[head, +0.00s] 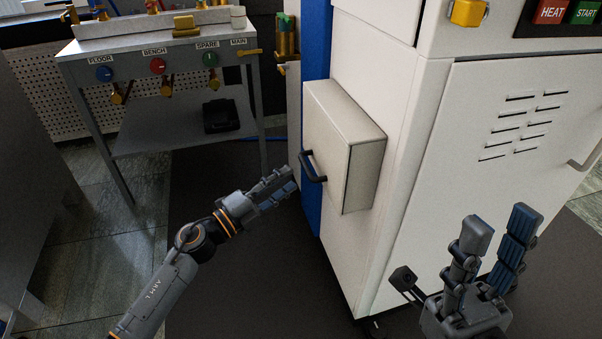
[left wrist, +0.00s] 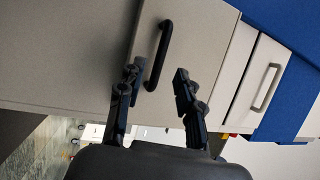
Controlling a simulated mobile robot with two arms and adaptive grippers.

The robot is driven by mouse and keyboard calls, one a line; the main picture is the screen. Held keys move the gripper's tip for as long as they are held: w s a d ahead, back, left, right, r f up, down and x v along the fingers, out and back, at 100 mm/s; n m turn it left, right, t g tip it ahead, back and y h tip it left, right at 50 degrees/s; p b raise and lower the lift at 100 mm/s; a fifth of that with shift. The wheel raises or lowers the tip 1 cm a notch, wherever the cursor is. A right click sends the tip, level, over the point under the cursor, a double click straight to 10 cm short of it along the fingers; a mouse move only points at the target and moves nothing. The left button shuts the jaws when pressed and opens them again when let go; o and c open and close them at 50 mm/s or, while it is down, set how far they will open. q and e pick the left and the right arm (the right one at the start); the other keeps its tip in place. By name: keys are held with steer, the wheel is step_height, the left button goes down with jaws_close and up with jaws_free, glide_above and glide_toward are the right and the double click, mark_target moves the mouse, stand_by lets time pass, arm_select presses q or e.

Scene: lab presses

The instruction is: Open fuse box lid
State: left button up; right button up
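The fuse box (head: 345,145) is a beige box on the side of the white cabinet. Its lid faces left and looks closed, with a black bar handle (head: 312,167). My left gripper (head: 290,182) is just left of the handle in the head view. In the left wrist view the handle (left wrist: 159,55) stands ahead, between the lines of the two open fingers (left wrist: 155,84), and nothing is held. Contact with the handle cannot be made out. My right gripper (head: 505,232) is open and empty, low at the right in front of the cabinet.
The white cabinet (head: 500,190) with vents and HEAT and START buttons fills the right. A blue upright (head: 317,60) stands beside the box. A valve bench (head: 160,55) is at the back left. Dark floor mat (head: 225,270) lies clear below.

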arm_select(q)
steer(key=shift+b+x, duration=0.45)
steer(key=shift+x, duration=2.3)
jaws_close()
